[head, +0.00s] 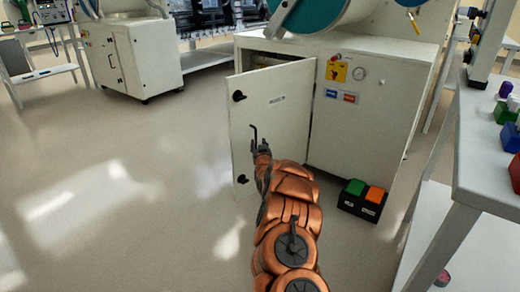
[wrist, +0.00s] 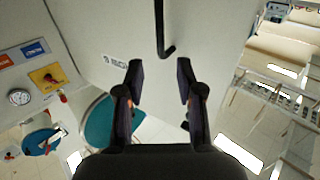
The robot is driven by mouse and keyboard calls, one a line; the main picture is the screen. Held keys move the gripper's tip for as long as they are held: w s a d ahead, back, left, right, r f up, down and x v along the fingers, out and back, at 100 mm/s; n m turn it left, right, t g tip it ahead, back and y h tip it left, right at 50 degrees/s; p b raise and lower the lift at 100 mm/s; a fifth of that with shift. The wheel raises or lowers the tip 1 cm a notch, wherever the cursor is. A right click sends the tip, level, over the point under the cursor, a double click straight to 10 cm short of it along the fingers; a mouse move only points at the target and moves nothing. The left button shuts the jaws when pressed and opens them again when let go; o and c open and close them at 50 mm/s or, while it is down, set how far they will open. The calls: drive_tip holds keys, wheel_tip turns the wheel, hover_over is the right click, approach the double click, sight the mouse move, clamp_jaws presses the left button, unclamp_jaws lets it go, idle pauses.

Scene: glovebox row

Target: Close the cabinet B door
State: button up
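The cabinet B door (head: 275,110) is a white panel standing ajar on the front of the white cabinet (head: 375,120), with a dark gap along its top edge. It carries a small label and a black L-shaped handle (head: 254,138). In the wrist view the door (wrist: 215,25) fills the top middle, and the handle (wrist: 163,35) hangs down just beyond the fingertips. My gripper (head: 261,147) is at the door's front by the handle. In the wrist view my gripper (wrist: 160,80) has its two fingers spread apart with nothing between them.
A pedal box (head: 363,200) with green and orange tops stands on the floor right of the door. A white table (head: 490,165) with coloured blocks is at the right edge. Another white cabinet (head: 145,55) stands at the back left. The floor (head: 120,190) left of the door is clear.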

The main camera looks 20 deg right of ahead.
drive_tip(key=v, duration=0.3)
drive_tip(key=shift+c, duration=0.4)
